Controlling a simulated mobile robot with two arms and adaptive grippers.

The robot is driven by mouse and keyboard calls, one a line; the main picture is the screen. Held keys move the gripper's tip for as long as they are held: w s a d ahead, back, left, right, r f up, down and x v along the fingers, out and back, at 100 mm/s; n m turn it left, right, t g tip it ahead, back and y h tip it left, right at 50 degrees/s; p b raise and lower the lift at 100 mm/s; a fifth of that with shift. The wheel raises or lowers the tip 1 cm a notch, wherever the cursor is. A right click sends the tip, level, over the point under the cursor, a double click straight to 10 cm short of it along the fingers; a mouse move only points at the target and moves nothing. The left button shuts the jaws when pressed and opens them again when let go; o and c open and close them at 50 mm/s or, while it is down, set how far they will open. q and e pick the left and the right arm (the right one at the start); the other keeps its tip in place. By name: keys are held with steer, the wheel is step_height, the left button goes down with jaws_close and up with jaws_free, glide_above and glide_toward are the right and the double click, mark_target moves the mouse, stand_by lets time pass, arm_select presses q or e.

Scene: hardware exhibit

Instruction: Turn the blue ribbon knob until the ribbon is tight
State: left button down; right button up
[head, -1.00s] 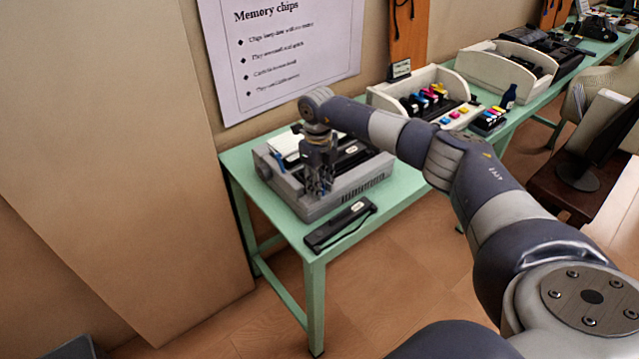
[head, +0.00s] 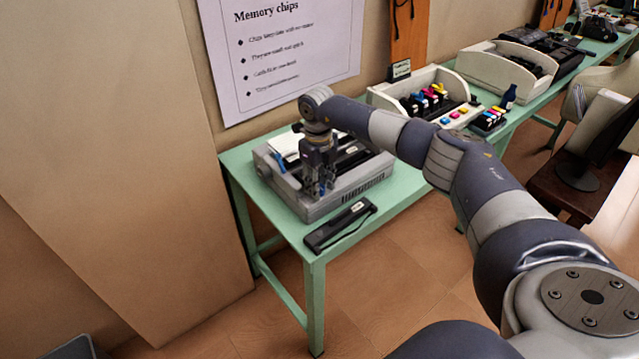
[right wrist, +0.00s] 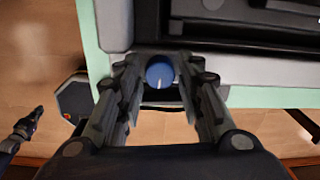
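The blue ribbon knob (right wrist: 160,73) is round with a pale mark near its lower edge. It lies between the two fingers of my right gripper (right wrist: 161,77), which are apart with narrow gaps at its sides; I see no clear grip. In the head view the right gripper (head: 320,186) points down at the front edge of the grey printer (head: 350,197), with a bit of blue between its fingertips. The ribbon's tightness cannot be seen. My left gripper does not show in the head view.
The printer stands on a green table (head: 388,200). A black cartridge (head: 340,226) lies in front of it. A white holder with coloured ink parts (head: 432,100) stands farther right. A dark jointed shape at the right wrist view's left edge is unclear.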

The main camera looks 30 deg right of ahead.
step_height(320, 180, up, 12)
stand_by(0.4)
steer(key=shift+s+a+f, duration=0.1)
